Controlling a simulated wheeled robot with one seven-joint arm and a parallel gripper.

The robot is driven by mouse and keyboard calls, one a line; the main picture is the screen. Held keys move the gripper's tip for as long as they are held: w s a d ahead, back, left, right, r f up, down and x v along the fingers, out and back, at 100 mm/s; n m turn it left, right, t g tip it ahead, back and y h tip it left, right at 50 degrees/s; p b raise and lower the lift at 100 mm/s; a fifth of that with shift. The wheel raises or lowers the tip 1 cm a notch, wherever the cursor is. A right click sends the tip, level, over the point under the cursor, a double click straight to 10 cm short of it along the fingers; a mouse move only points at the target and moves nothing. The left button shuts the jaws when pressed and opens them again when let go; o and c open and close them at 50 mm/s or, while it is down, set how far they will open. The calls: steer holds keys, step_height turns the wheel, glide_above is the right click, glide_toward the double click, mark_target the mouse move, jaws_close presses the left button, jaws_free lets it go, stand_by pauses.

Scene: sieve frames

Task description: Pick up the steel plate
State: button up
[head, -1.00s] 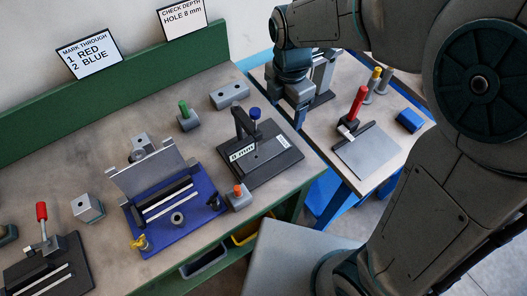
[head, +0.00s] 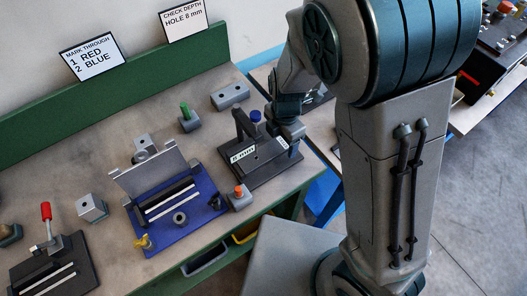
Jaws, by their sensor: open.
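A flat grey metal plate (head: 150,170) stands tilted at the back of the blue fixture (head: 207,187) on the bench; I cannot tell whether it is a loose plate or the fixture's lid. Another flat grey plate, beside a red-handled clamp on the right table, is hidden behind my arm now. My gripper (head: 291,134) is above the right rear part of the black gauge fixture (head: 262,172), right of its blue knob. It is open, small in view, and its fingertips are hard to make out. I see nothing held in it.
A red-handled clamp (head: 46,212) stands at the bench's front left. Small grey blocks with a green peg (head: 184,107) and an orange peg (head: 239,190) stand around the fixtures. A two-hole grey block (head: 230,96) sits at the back. A green back rail (head: 110,110) borders the bench.

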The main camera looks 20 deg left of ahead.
jaws_close()
steer(key=shift+r, duration=0.15)
steer(key=shift+r, duration=0.75)
step_height(320, 180, up, 2)
steer(key=shift+a+r+b, duration=0.1)
steer(key=shift+b, duration=0.3)
steer(key=s+d+r+b, duration=0.1)
steer(key=d+r+b, duration=0.1)
steer(key=d+r, duration=0.5)
steer(key=d, duration=0.4)
steer(key=shift+s+d, duration=0.35)
steer(key=shift+s, duration=0.05)
